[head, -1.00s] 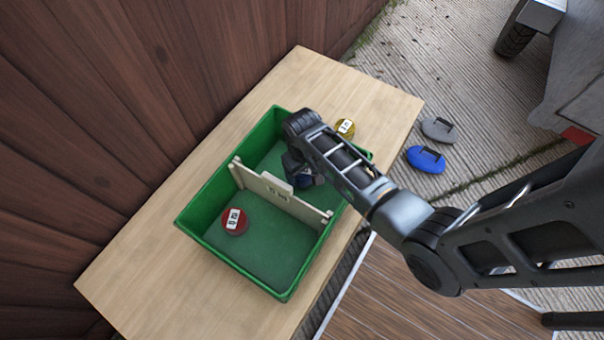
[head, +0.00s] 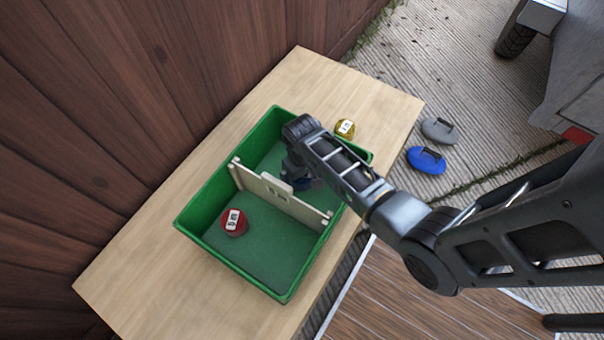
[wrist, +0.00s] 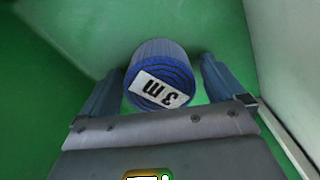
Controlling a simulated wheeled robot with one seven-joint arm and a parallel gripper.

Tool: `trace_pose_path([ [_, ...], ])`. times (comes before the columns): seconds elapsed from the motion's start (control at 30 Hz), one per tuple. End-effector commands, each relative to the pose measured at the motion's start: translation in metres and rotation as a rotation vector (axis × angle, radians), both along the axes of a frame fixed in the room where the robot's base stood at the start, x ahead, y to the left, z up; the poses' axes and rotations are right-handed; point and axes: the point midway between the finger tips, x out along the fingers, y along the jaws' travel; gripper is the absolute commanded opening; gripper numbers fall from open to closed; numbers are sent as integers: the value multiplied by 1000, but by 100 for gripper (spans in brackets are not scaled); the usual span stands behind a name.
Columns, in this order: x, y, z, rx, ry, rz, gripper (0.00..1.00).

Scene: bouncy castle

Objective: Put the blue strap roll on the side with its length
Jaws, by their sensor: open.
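The blue strap roll (wrist: 160,75) has a white label reading "3 m", upside down in the wrist view. It is in the far compartment of the green bin (head: 232,262); in the head view only a bit of blue (head: 305,184) shows beneath my gripper. My gripper (wrist: 160,82) is open, with one finger on each side of the roll and a narrow gap visible at each. A cream divider (head: 252,184) splits the bin; lettering on its raised tab is too small to read surely. A red roll (head: 234,226) with a white label is in the near compartment.
A yellow roll (head: 345,128) is on the wooden table (head: 345,88) just outside the bin's far rim. The divider and bin walls stand close to my gripper. The near compartment has free floor.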

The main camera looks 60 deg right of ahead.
Motion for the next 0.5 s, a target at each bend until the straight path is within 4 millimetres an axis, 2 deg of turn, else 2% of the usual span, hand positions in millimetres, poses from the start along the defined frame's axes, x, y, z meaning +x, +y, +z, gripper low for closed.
trace_pose_path([
  [0.13, 0, 0, 5, 0, -1, 0, 96],
  [0.23, 0, 0, 17, 0, -1, 0, 96],
  [0.5, 1, 0, 72, -1, -4, 1, 96],
])
